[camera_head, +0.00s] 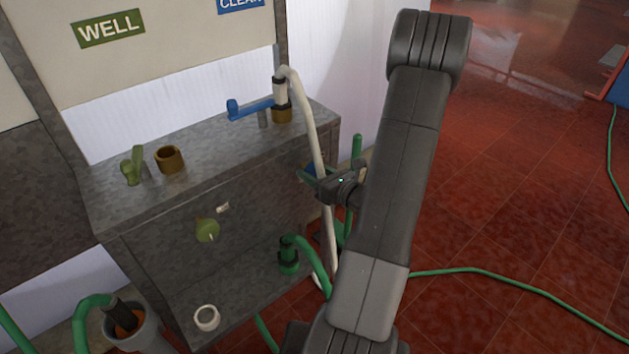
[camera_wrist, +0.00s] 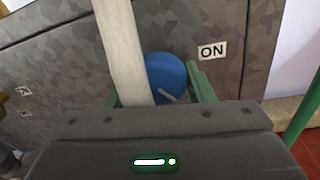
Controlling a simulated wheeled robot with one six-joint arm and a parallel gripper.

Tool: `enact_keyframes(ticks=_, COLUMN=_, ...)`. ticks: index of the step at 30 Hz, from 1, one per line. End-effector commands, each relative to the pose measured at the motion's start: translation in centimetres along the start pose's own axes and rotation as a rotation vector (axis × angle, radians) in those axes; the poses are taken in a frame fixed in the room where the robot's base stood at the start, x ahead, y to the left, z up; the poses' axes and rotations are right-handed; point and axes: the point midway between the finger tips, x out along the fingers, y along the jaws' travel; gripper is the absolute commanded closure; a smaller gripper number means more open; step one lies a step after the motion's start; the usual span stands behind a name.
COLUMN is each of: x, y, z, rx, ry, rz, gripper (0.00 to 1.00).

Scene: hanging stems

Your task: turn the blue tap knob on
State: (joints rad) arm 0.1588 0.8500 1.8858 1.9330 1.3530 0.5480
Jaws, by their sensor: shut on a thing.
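The blue tap knob (camera_wrist: 172,75) is on the front of the grey cabinet. A pale line on its face slants down to the right in the wrist view, and an ON label (camera_wrist: 212,51) sits to its upper right. My gripper (camera_head: 316,174) is at the cabinet's right front, its green fingers on either side of the knob and shut on it. In the wrist view the right finger (camera_wrist: 203,84) shows beside the knob. A white hose (camera_wrist: 123,50) crosses in front of the knob's left side and partly hides the left finger.
A green knob (camera_head: 207,230) is on the front at left. Green hoses lie below and on the red floor (camera_head: 510,200), which is mostly clear at right.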

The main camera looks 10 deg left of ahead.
Motion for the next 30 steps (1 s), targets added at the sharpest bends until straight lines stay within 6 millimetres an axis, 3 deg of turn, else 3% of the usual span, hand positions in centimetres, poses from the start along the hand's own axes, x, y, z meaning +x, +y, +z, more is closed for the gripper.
enact_keyframes(ticks=18, x=0.03, y=-0.02, z=-0.61, rx=-0.581, ry=0.043, rz=-0.042, gripper=0.74)
enact_keyframes(ticks=30, x=-0.01, y=0.02, z=-0.4, rx=-0.841, ry=0.066, rz=-0.062, gripper=0.74)
